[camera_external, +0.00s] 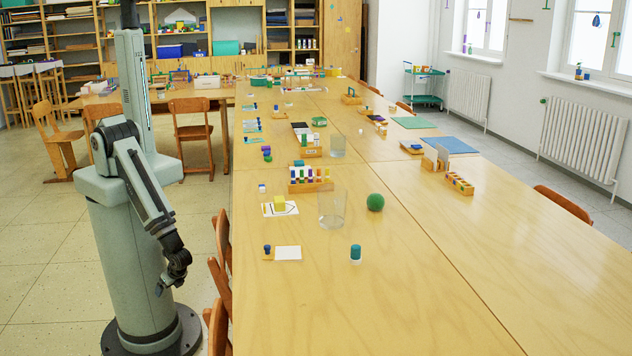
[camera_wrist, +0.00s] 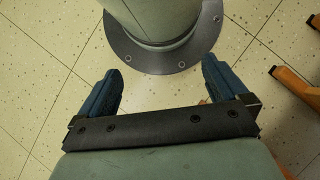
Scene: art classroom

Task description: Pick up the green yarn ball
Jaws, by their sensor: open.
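The green yarn ball (camera_external: 375,202) rests on the long wooden table (camera_external: 420,290), to the right of a clear glass. My gripper (camera_external: 170,278) hangs low beside my base, off the left side of the table and well away from the ball. In the wrist view my gripper (camera_wrist: 160,88) has its two blue fingers spread wide with nothing between them. The ball does not show in the wrist view, which looks down at the floor and my base.
A clear glass (camera_external: 331,208) stands just left of the ball. A rack of coloured bottles (camera_external: 310,180) is behind the glass. Chairs (camera_external: 220,285) line the table's left edge near my arm. The table's right front is bare.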

